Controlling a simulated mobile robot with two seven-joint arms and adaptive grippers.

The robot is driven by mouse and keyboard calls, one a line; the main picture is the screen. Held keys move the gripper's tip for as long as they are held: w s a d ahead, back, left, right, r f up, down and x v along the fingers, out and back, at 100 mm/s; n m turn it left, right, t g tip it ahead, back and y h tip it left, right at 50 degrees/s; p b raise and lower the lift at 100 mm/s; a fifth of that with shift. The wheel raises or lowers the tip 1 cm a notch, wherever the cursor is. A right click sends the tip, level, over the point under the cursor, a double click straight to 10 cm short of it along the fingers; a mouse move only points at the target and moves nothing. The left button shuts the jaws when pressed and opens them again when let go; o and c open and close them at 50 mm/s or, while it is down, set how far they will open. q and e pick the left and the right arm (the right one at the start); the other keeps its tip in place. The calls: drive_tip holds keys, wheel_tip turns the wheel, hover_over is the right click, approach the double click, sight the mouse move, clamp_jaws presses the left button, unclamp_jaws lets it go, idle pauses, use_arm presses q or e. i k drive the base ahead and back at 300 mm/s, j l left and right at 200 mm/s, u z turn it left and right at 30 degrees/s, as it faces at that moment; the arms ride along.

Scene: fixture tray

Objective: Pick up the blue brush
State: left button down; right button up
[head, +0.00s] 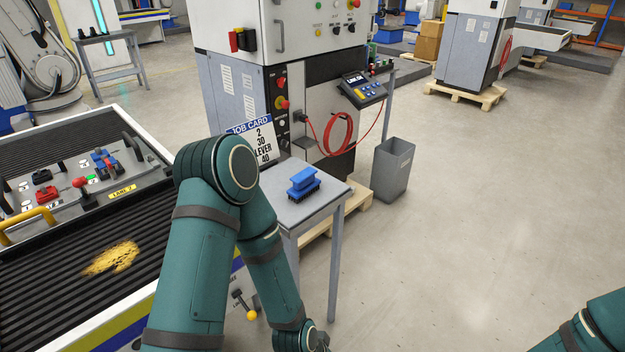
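The blue brush (303,183) lies on a small grey table (331,190) near the middle of the view. It has a blue body with a raised blue grip and dark bristles facing down onto the tabletop. My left arm is bent in front of the table's left side and hides part of it. No gripper is in contact with the brush. My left gripper is out of view. Part of my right arm shows at the lower right corner, and its gripper is out of view.
A conveyor bed (45,290) with yellow debris (112,258) and a fixture tray (75,190) lies at the left. A machine cabinet (240,100) with a job card (262,143) stands behind the table. A grey bin (393,170) stands to the right. The floor at right is clear.

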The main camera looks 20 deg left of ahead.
sight(305, 182)
drive_tip(key=u, duration=1.65)
drive_tip(key=i+l+u, duration=0.1)
drive_tip(key=l+u, duration=0.2)
drive_tip(key=l, duration=0.3)
drive_tip(key=l+u, duration=0.25)
drive_tip(key=l, duration=0.4)
drive_tip(key=i, duration=0.05)
